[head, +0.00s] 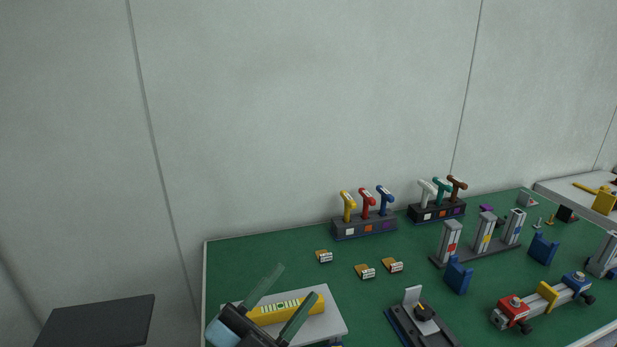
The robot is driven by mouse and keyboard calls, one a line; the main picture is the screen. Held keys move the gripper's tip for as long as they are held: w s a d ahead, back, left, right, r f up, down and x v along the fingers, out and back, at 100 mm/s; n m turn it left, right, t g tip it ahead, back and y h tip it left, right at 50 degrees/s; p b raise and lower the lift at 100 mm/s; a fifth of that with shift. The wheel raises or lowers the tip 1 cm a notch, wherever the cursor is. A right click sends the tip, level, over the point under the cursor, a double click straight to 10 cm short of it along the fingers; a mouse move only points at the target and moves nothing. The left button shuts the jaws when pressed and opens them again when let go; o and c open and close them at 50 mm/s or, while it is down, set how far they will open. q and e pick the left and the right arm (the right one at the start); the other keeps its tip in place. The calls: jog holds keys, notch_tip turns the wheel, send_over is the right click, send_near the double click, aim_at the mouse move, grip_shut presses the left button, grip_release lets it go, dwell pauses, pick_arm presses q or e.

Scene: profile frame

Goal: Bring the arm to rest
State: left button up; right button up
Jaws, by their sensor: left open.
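My left gripper (275,307) comes in at the bottom, left of the middle, with its two greenish fingers spread apart. It is open and nothing is clearly held between the fingers. A yellow spirit level (306,305) lies on a pale grey plate (330,322) and passes behind the fingers in this view. Whether the fingers touch the level or hover above it I cannot tell. My right gripper is not in view.
The green table (290,268) carries two racks of coloured T-handles (365,228), (437,211), small yellow-brown blocks (365,271), a dark clamp fixture (424,322), blue brackets (458,275), upright grey profiles (484,233) and a profile assembly (541,301). The table's back left is clear.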

pick_arm(q)
jog(key=s+a+f+n+g+y, duration=0.1)
jog(key=a+f+n+g+y, duration=0.1)
jog(key=a+f+n+y, duration=1.35)
jog(key=s+a+f+g, duration=0.2)
jog(key=s+f+g, duration=0.55)
jog(key=s, duration=0.45)
jog(key=s+a+f+g, duration=0.3)
jog(key=s+f+g, duration=0.3)
jog(key=s+f, duration=0.45)
jog(key=w+d+f+t, duration=0.3)
jog(key=w+f+t, duration=0.2)
jog(key=f+t, duration=0.3)
jog(key=shift+f+h, duration=0.25)
jog(key=shift+h, duration=0.1)
